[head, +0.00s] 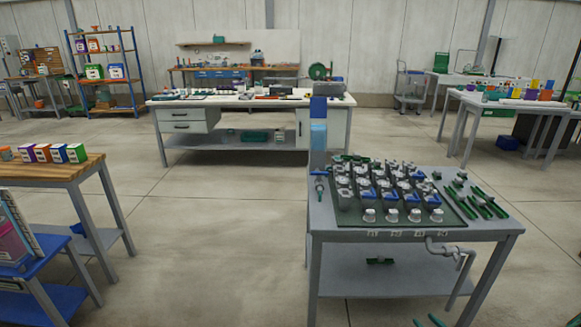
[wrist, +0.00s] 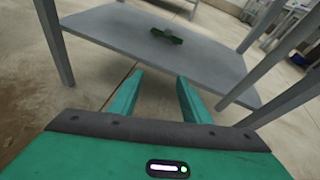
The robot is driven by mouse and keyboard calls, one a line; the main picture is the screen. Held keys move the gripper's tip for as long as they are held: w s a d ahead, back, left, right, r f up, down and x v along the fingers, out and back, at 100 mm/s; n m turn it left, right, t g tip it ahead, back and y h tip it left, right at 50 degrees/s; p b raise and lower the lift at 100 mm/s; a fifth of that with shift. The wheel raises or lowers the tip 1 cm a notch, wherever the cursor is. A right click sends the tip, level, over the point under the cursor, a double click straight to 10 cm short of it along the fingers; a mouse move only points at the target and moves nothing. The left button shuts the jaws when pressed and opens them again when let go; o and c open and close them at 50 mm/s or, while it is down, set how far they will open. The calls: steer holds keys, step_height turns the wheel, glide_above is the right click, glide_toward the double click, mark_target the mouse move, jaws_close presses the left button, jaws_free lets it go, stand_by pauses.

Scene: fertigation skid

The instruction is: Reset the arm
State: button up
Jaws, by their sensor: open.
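My gripper (wrist: 160,78) shows in the wrist view with its two teal fingers apart and nothing between them. It points toward the lower shelf (wrist: 120,33) of the skid table, on which a small green part (wrist: 167,36) lies. In the head view, only the teal tips of my gripper (head: 428,321) show at the bottom edge, low in front of the skid table (head: 490,229). The rest of my arm is out of view there.
A wooden-topped bench (head: 60,170) stands left, a white workbench (head: 250,99) behind. Open floor (head: 215,240) lies between.

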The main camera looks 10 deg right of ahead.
steer(key=a+r+n+g+y, duration=0.1)
steer(key=a+r+n+g, duration=0.25)
steer(key=r+n, duration=0.55)
steer(key=a+r+n+g+y, duration=0.25)
steer(key=r+n+g, duration=0.2)
steer(key=r, duration=0.85)
steer(key=a+r+n+g+y, duration=0.1)
steer(key=a+r+n+g, duration=0.25)
steer(key=r+n, duration=0.6)
steer(key=s+a+r+n+g+h, duration=0.1)
steer(key=s+a+r, duration=0.4)
steer(key=r, duration=0.4)
steer(key=s+a+r+n+g+h, duration=0.1)
steer(key=s+a+r+n+h, duration=0.1)
steer(key=s+a+r, duration=0.5)
steer(key=s+a+r+n, duration=0.2)
steer(key=s+r, duration=0.6)
steer(key=s, duration=0.4)
steer(key=shift+s+a, duration=0.35)
steer(key=shift+a, duration=0.1)
steer(key=shift+g+h, duration=0.25)
